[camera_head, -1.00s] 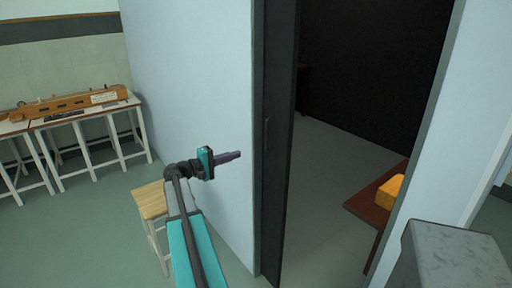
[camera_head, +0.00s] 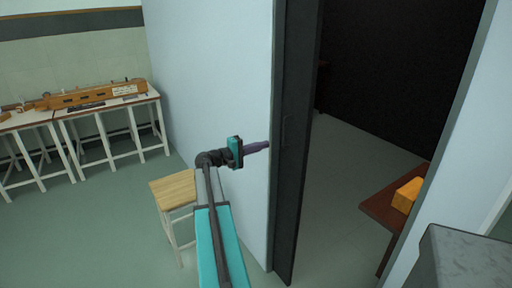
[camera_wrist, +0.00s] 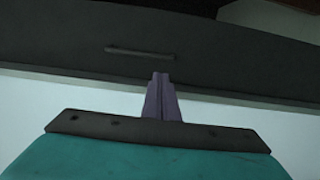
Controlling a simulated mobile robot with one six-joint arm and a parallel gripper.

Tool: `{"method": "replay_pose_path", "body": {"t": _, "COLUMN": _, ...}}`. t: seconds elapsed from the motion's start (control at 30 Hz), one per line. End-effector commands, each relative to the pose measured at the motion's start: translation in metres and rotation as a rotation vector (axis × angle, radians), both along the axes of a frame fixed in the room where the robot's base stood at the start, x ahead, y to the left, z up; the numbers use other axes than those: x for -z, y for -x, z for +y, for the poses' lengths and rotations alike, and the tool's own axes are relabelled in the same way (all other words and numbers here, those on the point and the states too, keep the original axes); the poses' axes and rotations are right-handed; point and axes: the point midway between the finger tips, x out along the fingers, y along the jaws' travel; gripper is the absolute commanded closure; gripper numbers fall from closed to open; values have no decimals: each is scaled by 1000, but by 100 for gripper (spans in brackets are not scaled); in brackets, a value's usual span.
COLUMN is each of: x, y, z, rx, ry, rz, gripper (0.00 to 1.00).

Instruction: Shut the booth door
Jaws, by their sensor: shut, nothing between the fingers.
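The booth door (camera_head: 296,150) is a dark grey sliding panel at the left side of the doorway, and the opening beside it stands mostly clear. A slim handle (camera_head: 286,130) shows on its face. In the wrist view the door (camera_wrist: 70,52) spans the upper part, with its handle (camera_wrist: 140,52) as a short horizontal bar beyond the fingertips. My gripper (camera_head: 267,146) is shut and empty, pointing right at the pale wall's edge just left of the door. In the wrist view my gripper's fingertips (camera_wrist: 160,76) overlap the door's near edge; whether they touch it I cannot tell.
A wooden stool (camera_head: 173,190) stands left of my arm. White benches (camera_head: 110,108) with a wooden instrument (camera_head: 95,95) line the back left. Inside the booth is a brown table (camera_head: 382,210) with an orange block (camera_head: 407,194). A grey box (camera_head: 465,260) stands at front right.

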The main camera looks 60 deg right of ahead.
Motion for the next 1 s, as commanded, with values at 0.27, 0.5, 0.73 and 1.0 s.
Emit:
{"method": "replay_pose_path", "body": {"t": 0.27, "x": -2, "y": 23, "z": -33, "rx": 1, "ry": 1, "rz": -1, "gripper": 100}}
{"method": "replay_pose_path", "body": {"t": 0.5, "x": -1, "y": 33, "z": -47, "rx": 0, "ry": 1, "rz": 0, "gripper": 100}}
{"method": "replay_pose_path", "body": {"t": 0.73, "x": 0, "y": 35, "z": -49, "rx": 0, "ry": 1, "rz": -1, "gripper": 100}}
{"method": "replay_pose_path", "body": {"t": 1.0, "x": 0, "y": 35, "z": -47, "rx": 0, "ry": 1, "rz": -1, "gripper": 100}}
